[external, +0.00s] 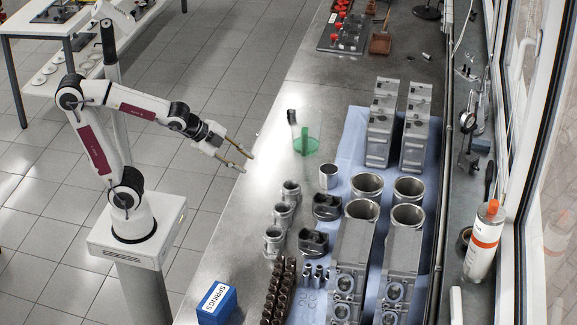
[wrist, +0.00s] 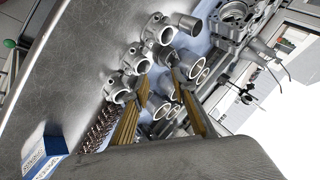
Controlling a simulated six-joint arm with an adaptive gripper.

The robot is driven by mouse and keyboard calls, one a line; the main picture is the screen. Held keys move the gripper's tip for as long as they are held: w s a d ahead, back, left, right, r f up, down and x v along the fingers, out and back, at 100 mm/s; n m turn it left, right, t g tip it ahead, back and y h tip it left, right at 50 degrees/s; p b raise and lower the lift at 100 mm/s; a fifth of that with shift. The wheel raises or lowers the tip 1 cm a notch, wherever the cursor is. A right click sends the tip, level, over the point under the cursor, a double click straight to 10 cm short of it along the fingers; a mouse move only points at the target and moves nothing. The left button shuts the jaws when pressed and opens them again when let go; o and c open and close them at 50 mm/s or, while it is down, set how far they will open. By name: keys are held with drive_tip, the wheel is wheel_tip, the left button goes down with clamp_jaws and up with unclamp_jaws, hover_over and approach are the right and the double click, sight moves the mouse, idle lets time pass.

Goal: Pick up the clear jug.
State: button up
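The clear jug (external: 312,124) stands on the grey workbench in the external view, with green liquid low inside it and a dark part at its upper left. It is not visible in the wrist view. My gripper (external: 241,162) is left of the jug and a little nearer the camera, at the bench's left edge. Its two brassy fingers are spread apart with nothing between them. The same open gripper shows in the wrist view (wrist: 155,112), with metal engine parts beyond it.
Several pistons (external: 281,212) and metal cylinders stand nearer the camera than the jug. A blue mat (external: 348,150) with engine blocks lies to its right. A blue springs box (external: 216,302) sits at the near edge. The bench (external: 285,95) around the jug's left and far sides is clear.

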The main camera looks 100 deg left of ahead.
drive_tip(key=w+a+m+t+y, duration=0.2)
drive_tip(key=w+a+m, duration=0.45)
drive_tip(key=a, duration=0.55)
drive_tip(key=m+t+h, duration=0.2)
drive_tip(key=m+t, duration=0.4)
drive_tip(key=m, duration=1.2)
approach(306, 134)
wheel_tip(306, 134, down, 3)
drive_tip(key=w, duration=0.3)
drive_tip(key=shift+s+a+f+m+t, duration=0.3)
drive_tip(key=shift+s+a+f+m, duration=0.1)
drive_tip(key=shift+a+f+m, duration=0.35)
drive_tip(key=shift+s+d+f+m+t+h, duration=0.15)
drive_tip(key=shift+s+m+t+h, duration=0.15)
drive_tip(key=shift+m, duration=0.2)
drive_tip(key=shift+s+d+f+m+t+h, duration=0.1)
drive_tip(key=shift+s+f+m+t+h, duration=0.15)
drive_tip(key=shift+m, duration=0.25)
drive_tip(key=shift+w+r, duration=0.1)
drive_tip(key=shift+w, duration=0.05)
drive_tip(key=shift+w+a, duration=0.2)
drive_tip(key=shift+w, duration=1.1)
drive_tip(key=shift+w, duration=0.1)
